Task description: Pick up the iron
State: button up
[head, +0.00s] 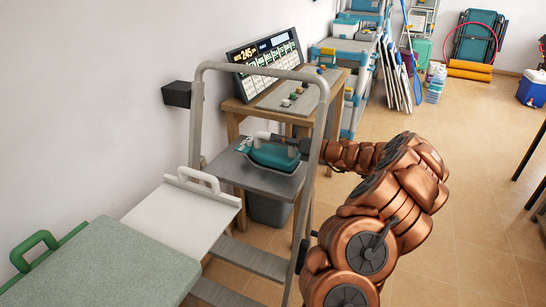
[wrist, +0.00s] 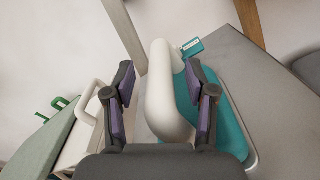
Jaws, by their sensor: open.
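The iron (head: 273,155) is teal with a pale handle and sits on the grey top step (head: 262,180) of a step ladder. In the wrist view the iron's white handle (wrist: 166,92) lies between the two fingers, with the teal body (wrist: 230,125) below and to the right. My gripper (wrist: 162,82) is open, with one dark finger on each side of the handle. In the head view my gripper (head: 287,140) reaches the iron from the right. I cannot tell whether either finger touches the handle.
The ladder's grey rail (head: 318,130) arches close to my arm. A white board with a handle (head: 185,215) and a green padded board (head: 105,262) stand at the left. A wooden table (head: 334,80) with a control panel (head: 268,60) is behind. Tiled floor is free at right.

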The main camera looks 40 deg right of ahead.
jog(key=shift+w+a, duration=0.2)
jog(key=shift+w, duration=0.2)
jog(key=shift+c, duration=0.4)
grip_shut()
